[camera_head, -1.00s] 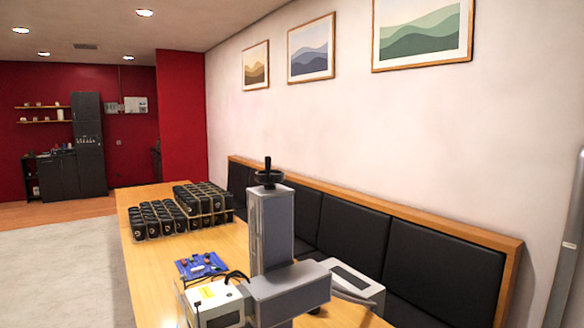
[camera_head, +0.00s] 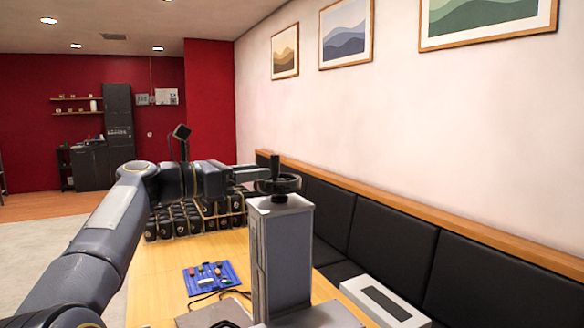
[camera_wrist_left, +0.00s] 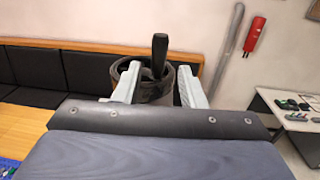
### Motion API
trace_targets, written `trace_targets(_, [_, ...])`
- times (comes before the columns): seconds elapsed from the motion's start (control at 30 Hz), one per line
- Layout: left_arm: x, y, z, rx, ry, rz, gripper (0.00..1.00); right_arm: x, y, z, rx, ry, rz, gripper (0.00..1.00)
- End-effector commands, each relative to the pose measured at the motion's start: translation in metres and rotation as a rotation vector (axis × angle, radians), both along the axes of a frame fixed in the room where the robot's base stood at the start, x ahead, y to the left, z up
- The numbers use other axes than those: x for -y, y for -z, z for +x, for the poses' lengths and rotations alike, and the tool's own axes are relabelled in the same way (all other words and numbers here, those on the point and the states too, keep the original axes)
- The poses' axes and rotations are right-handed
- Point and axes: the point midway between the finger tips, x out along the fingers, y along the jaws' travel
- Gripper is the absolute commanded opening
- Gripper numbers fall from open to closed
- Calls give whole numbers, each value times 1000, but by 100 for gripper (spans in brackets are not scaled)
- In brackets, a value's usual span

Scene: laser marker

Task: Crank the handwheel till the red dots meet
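The black handwheel (camera_head: 287,184) with its upright knob sits on top of the grey laser marker column (camera_head: 281,255). My left gripper (camera_head: 255,177) reaches in from the left at the wheel's height, its fingers close to the wheel's left side. In the left wrist view my left gripper (camera_wrist_left: 158,76) is open. The handwheel (camera_wrist_left: 150,90) and its knob (camera_wrist_left: 160,55) show between and beyond the two pale fingers. I cannot tell whether a finger touches the rim. No red dots are visible. My right gripper is out of view.
Racks of black cups (camera_head: 190,220) stand on the wooden table (camera_head: 160,282) behind my left arm. A blue tray (camera_head: 212,277) with small items lies left of the column. A black padded bench (camera_head: 390,245) runs along the wall at right.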

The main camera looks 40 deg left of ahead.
Motion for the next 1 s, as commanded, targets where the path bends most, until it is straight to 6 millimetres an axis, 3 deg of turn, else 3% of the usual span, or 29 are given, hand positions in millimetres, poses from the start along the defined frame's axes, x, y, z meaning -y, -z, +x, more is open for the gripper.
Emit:
trace_targets(0.3, [19, -2, 44, 0, 2, -1, 37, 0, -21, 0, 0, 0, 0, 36])
trace_targets(0.67, [22, 1, 51, -1, -1, 3, 37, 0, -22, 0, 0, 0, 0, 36])
trace_targets(1.0, [22, 1, 51, -1, -2, 3, 0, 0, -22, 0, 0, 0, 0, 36])
